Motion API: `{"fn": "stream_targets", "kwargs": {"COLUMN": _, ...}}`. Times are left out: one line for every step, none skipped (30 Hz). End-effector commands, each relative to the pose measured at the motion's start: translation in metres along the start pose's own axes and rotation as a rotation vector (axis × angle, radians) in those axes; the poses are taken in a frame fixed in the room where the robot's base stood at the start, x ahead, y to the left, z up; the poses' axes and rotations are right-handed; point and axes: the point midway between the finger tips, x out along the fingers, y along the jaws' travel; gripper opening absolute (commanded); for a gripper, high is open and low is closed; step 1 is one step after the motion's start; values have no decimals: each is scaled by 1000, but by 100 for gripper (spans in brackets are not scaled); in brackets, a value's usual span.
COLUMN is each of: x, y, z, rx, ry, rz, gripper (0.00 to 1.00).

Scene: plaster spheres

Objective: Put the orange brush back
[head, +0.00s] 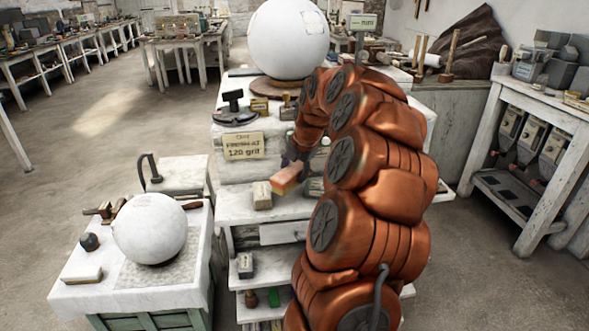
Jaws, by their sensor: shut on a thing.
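The orange brush (288,177) is a small block with an orange top, near the centre of the head view. My gripper (293,164) reaches down from the orange-brown arm and is shut on the brush. The brush appears in front of the white workbench (236,205), just right of a pale block (262,195) on its lower ledge. I cannot tell whether the brush touches the ledge. My arm hides the right part of the workbench, and the fingertips are small and partly hidden.
A smaller sphere (149,228) sits on the left table (75,293) among tools. Lower shelves hold a green block (273,296). The floor (60,190) at left is open.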

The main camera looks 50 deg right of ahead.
Motion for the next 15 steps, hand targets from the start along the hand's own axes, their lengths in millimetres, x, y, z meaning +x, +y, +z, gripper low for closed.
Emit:
{"fn": "stream_targets", "kwargs": {"x": 2, "y": -1, "z": 0, "rx": 0, "ry": 0, "rz": 1, "gripper": 29}}
{"fn": "stream_targets", "kwargs": {"x": 3, "y": -1, "z": 0, "rx": 0, "ry": 0, "rz": 1, "gripper": 29}}
{"fn": "stream_targets", "kwargs": {"x": 4, "y": -1, "z": 0, "rx": 0, "ry": 0, "rz": 0, "gripper": 29}}
{"fn": "stream_targets", "kwargs": {"x": 4, "y": -2, "z": -1, "rx": 0, "ry": 0, "rz": 0, "gripper": 29}}
{"fn": "stream_targets", "kwargs": {"x": 5, "y": -2, "z": -1, "rx": 0, "ry": 0, "rz": 0, "gripper": 29}}
{"fn": "stream_targets", "kwargs": {"x": 5, "y": -2, "z": 0, "rx": 0, "ry": 0, "rz": 0, "gripper": 29}}
{"fn": "stream_targets", "kwargs": {"x": 4, "y": -2, "z": 0, "rx": 0, "ry": -1, "rz": 0, "gripper": 29}}
{"fn": "stream_targets", "kwargs": {"x": 4, "y": -2, "z": 0, "rx": 0, "ry": -1, "rz": 0, "gripper": 29}}
{"fn": "stream_targets", "kwargs": {"x": 4, "y": -2, "z": 0, "rx": 0, "ry": -1, "rz": 0, "gripper": 60}}
{"fn": "stream_targets", "kwargs": {"x": 4, "y": -2, "z": 0, "rx": 0, "ry": 0, "rz": 0, "gripper": 63}}
{"fn": "stream_targets", "kwargs": {"x": 4, "y": -2, "z": 0, "rx": 0, "ry": -1, "rz": 0, "gripper": 66}}
{"fn": "stream_targets", "kwargs": {"x": 4, "y": -2, "z": 0, "rx": 0, "ry": 0, "rz": 0, "gripper": 70}}
{"fn": "stream_targets", "kwargs": {"x": 4, "y": -2, "z": 0, "rx": 0, "ry": 0, "rz": 0, "gripper": 73}}
{"fn": "stream_targets", "kwargs": {"x": 4, "y": -2, "z": 0, "rx": 0, "ry": 0, "rz": 0, "gripper": 76}}
{"fn": "stream_targets", "kwargs": {"x": 4, "y": -2, "z": 0, "rx": 0, "ry": 0, "rz": 0, "gripper": 81}}
